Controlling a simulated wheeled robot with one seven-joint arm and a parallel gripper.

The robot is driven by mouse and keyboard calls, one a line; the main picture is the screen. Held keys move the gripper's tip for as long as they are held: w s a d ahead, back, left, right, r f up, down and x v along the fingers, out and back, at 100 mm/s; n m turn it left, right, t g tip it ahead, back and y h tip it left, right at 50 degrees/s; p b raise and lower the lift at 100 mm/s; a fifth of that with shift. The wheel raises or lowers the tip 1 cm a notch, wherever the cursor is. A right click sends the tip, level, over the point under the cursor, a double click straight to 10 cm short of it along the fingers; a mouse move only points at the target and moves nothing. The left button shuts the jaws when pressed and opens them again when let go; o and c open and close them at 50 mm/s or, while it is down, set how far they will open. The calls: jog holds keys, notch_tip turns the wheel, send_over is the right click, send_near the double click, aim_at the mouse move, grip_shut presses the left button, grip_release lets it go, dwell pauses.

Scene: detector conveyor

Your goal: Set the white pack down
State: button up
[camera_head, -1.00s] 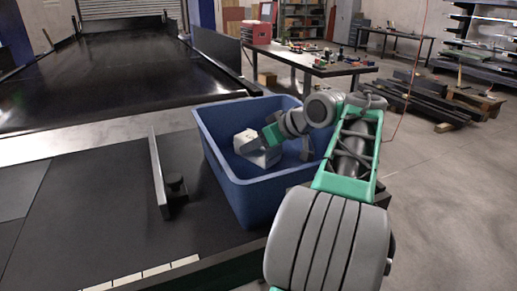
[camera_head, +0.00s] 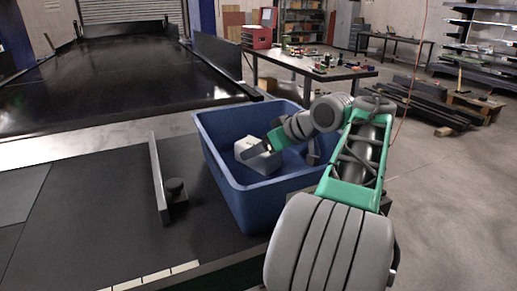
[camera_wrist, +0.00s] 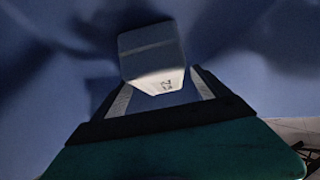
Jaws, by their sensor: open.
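The white pack (camera_head: 243,146) lies tilted inside the blue bin (camera_head: 222,177), near its far left wall. In the wrist view the white pack (camera_wrist: 152,52) shows a printed mark on its near face. My gripper (camera_head: 262,160) reaches down into the bin at the pack. In the wrist view my gripper (camera_wrist: 162,84) is open, with one finger on each side of the pack's near end. A gap shows beside the right finger; contact at the left finger is hard to tell. The pack's underside is hidden.
The bin stands on a dark conveyor surface (camera_head: 95,215). A work table (camera_head: 310,65) with small items is behind. Bare floor lies to the right.

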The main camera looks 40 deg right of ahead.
jog(key=v, duration=0.5)
jog(key=shift+s+r+p, duration=0.25)
jog(key=shift+s+p, duration=0.05)
jog(key=shift+p, duration=0.05)
